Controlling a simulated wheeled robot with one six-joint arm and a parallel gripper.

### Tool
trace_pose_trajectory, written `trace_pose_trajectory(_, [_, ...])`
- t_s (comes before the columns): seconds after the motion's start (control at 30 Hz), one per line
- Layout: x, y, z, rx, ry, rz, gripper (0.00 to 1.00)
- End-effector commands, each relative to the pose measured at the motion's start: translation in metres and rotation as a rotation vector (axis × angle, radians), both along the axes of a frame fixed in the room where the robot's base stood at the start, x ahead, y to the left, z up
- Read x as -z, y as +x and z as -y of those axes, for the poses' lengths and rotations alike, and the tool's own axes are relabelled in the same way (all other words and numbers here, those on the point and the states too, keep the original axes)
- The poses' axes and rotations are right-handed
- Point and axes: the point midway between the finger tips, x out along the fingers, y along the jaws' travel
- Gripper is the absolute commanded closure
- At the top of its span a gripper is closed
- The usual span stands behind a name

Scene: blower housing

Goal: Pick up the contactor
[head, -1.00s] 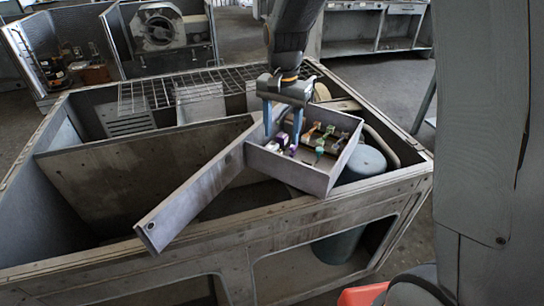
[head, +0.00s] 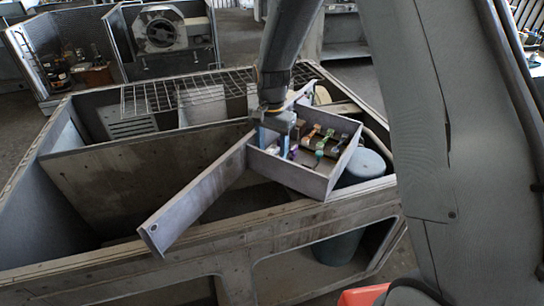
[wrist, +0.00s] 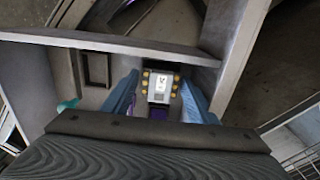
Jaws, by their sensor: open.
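In the wrist view the contactor (wrist: 161,87) appears to be the small white block with gold terminals along both sides and a purple part at its near end. It sits on the floor of the open box. My gripper (wrist: 159,79) is open, with one blue finger on each side of the block and visible gaps between. In the head view my gripper (head: 273,138) points down into the left part of the box (head: 300,178), and the fingers largely hide the block there.
Other small coloured parts (head: 318,141) lie in the box to the right of my gripper. The box walls stand close around. A long plate (head: 195,205) juts from the box's left. A grey cylinder (head: 368,163) stands to the right, inside the large metal housing (head: 200,247).

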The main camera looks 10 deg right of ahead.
Motion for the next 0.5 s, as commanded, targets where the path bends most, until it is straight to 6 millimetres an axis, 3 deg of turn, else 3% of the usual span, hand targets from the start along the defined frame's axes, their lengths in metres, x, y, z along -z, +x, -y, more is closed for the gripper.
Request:
trace_pose_trajectory(0.17, [-0.0002, 0.0003, 0.0000, 0.000, 0.001, 0.001, 0.49])
trace_pose_trajectory(0.33, [-0.0003, 0.0003, -0.0002, 0.000, 0.000, 0.001, 0.76])
trace_pose_trajectory(0.5, [-0.0007, 0.0005, -0.0002, 0.000, 0.000, 0.001, 0.76])
